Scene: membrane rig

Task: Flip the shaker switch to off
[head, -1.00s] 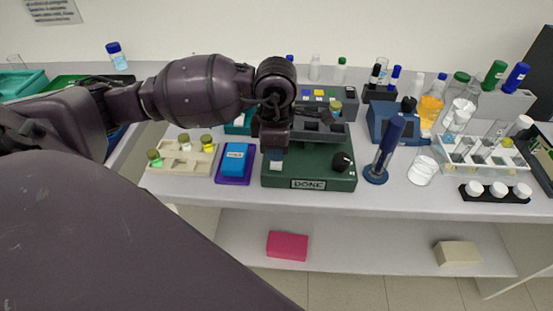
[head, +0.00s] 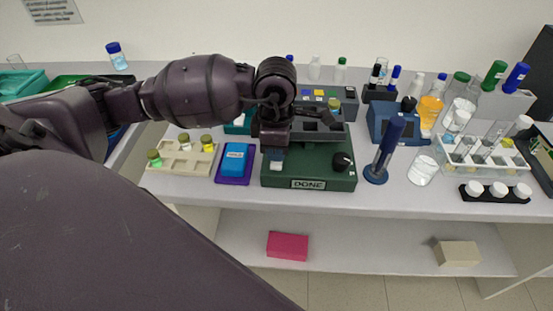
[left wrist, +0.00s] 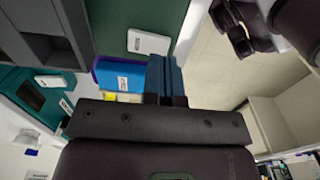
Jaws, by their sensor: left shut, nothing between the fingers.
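The shaker (head: 325,180) is a dark green box with a "DONE" label, a black knob and a grey tray on top. A pale switch (head: 276,165) sits on its left part and also shows as a white piece in the left wrist view (left wrist: 148,42). My left gripper (head: 277,152) is over that part of the shaker, its fingers pointing down and partly hiding the switch. In the left wrist view its blue-grey fingers (left wrist: 166,70) are together, empty, close beside the white switch. Whether they touch it I cannot tell. Dark parts (left wrist: 240,30) at the upper right look like my right gripper.
A blue block on a purple base (head: 234,166) and a beige vial rack (head: 182,160) stand left of the shaker. A blue upright cylinder (head: 388,145) and a beaker (head: 422,171) stand to its right. The bench's front edge (head: 340,202) is close to the shaker.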

